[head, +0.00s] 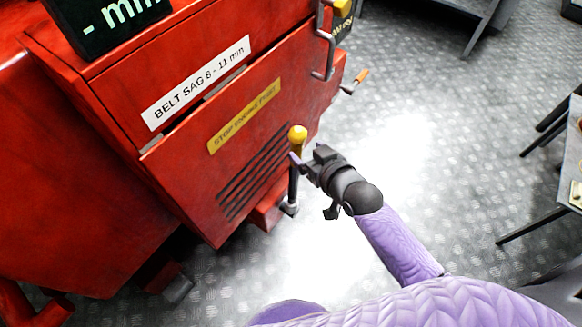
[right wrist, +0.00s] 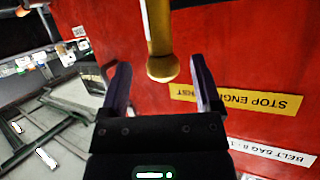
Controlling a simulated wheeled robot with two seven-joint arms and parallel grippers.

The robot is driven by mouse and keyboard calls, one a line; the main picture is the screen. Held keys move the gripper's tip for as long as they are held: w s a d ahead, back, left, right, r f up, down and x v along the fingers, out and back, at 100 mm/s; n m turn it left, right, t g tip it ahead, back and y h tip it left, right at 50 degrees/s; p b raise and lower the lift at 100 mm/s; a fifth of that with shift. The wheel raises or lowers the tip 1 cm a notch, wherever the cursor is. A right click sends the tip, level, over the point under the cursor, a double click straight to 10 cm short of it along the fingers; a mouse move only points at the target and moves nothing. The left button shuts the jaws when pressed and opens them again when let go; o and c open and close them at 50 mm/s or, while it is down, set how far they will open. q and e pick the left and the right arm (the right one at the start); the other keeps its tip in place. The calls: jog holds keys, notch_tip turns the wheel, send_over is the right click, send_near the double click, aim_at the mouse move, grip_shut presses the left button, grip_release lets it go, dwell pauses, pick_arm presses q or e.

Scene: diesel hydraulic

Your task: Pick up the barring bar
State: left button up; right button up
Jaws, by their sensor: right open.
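The barring bar, with a rounded yellow top end (head: 297,133) and a dark lower shaft (head: 292,188), stands roughly upright beside the front of the red engine housing. My right gripper (head: 303,162) is open at the bar, just below the yellow end. In the right wrist view the yellow part of the bar (right wrist: 158,38) hangs down from the top of the picture, between the two spread fingers of my gripper (right wrist: 160,85). A gap shows on both sides of it. My left gripper is not in view.
The red housing (head: 180,165) with its belt sag label (head: 197,82) fills the left. A crank with an orange grip (head: 361,75) sticks out at its far corner. A table (head: 568,180) stands at the right edge. Metal floor between is clear.

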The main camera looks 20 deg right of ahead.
aim_at(301, 147)
jog(key=b+x, duration=0.2)
jog(key=x, duration=0.3)
jog(key=shift+f+b, duration=0.15)
jog(key=shift+b, duration=0.25)
jog(key=shift+w, duration=0.1)
jog(key=c, duration=0.9)
grip_shut()
jog(key=shift+r, duration=0.25)
jog(key=shift+r, duration=0.1)
